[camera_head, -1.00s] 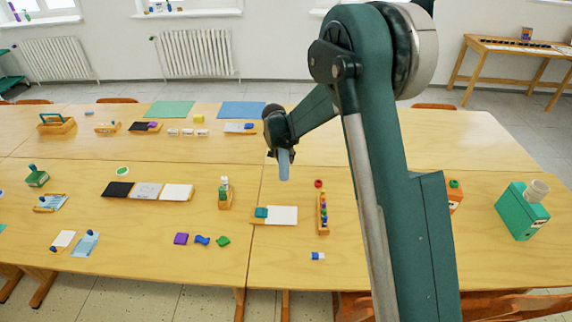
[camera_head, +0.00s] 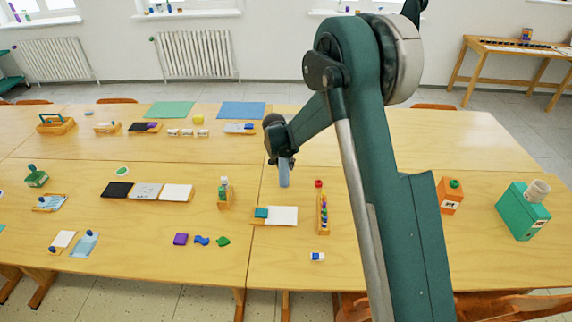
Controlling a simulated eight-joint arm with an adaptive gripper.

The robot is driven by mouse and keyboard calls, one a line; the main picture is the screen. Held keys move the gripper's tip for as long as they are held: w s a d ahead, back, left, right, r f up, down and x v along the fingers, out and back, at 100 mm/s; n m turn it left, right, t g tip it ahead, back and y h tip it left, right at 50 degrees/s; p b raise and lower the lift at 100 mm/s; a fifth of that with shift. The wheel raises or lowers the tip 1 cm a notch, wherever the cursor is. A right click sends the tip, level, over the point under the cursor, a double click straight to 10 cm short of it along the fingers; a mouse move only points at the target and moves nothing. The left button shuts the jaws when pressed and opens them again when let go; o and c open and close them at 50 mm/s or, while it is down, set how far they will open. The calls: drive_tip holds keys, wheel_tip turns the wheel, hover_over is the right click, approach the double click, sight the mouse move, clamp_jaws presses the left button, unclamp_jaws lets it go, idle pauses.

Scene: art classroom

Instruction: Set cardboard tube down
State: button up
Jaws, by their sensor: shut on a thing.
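The cardboard tube (camera_head: 284,174) is a short, light blue-grey cylinder that hangs upright below my gripper (camera_head: 280,157). My gripper is small in the view and partly hidden by its own wrist, and it is shut on the tube's upper end. The tube is over the light wooden table (camera_head: 340,275), near the seam between table sections, behind the white sheet with a teal block. I cannot tell whether its lower end touches the table.
A teal-and-white card (camera_head: 283,215), a wooden rack of coloured pieces (camera_head: 323,213) and a wooden holder with bottles (camera_head: 225,198) stand in front. An orange box (camera_head: 449,196) and a teal box (camera_head: 521,211) are at right. Bare table lies left of the tube.

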drive_tip(key=o, duration=0.7)
drive_tip(key=shift+f, duration=0.1)
drive_tip(key=shift+c, duration=0.2)
drive_tip(key=shift+r, duration=0.2)
drive_tip(key=p+v, duration=0.1)
drive_tip(key=v, duration=1.1)
idle(0.3)
